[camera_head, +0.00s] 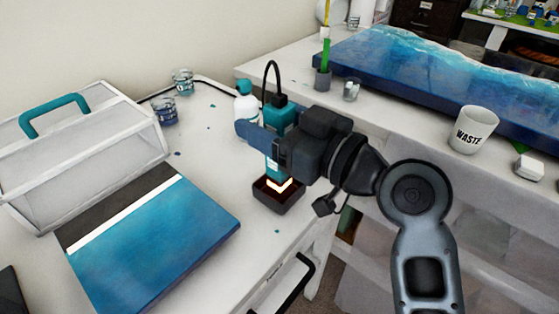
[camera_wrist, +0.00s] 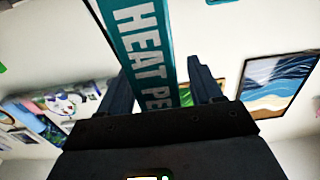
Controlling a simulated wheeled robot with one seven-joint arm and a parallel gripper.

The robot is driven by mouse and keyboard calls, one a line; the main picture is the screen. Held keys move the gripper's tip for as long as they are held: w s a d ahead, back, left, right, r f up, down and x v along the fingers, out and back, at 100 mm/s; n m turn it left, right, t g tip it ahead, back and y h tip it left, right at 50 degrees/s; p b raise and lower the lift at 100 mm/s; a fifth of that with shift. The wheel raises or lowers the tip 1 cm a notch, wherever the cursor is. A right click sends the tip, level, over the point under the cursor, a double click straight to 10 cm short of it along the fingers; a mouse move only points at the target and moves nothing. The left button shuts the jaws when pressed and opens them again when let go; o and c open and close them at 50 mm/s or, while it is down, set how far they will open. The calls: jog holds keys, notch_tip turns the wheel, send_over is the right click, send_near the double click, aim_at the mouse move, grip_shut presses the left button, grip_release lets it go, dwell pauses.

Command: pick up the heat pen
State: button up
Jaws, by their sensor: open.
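The heat pen (camera_head: 273,167) is a teal tool with a black cable at its top and a glowing orange tip at its bottom. It stands upright in a small dark holder (camera_head: 290,200) on the white table. My gripper (camera_head: 262,140) reaches in from the right at mid-height of the pen. In the wrist view the pen (camera_wrist: 147,42), lettered "HEAT PE", passes between the two spread fingers of my gripper (camera_wrist: 162,85). The jaws are open. I cannot tell whether either finger touches the pen. Part of the pen is hidden behind the gripper in the head view.
A blue panel (camera_head: 150,245) lies left of the holder, beside a clear case with a teal handle (camera_head: 55,113). A white bottle (camera_head: 246,108) stands behind the pen, and small jars (camera_head: 164,110) are farther back. A white waste cup (camera_head: 473,130) stands on the right-hand bench.

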jog(key=c, duration=1.1)
jog(key=shift+o, duration=0.2)
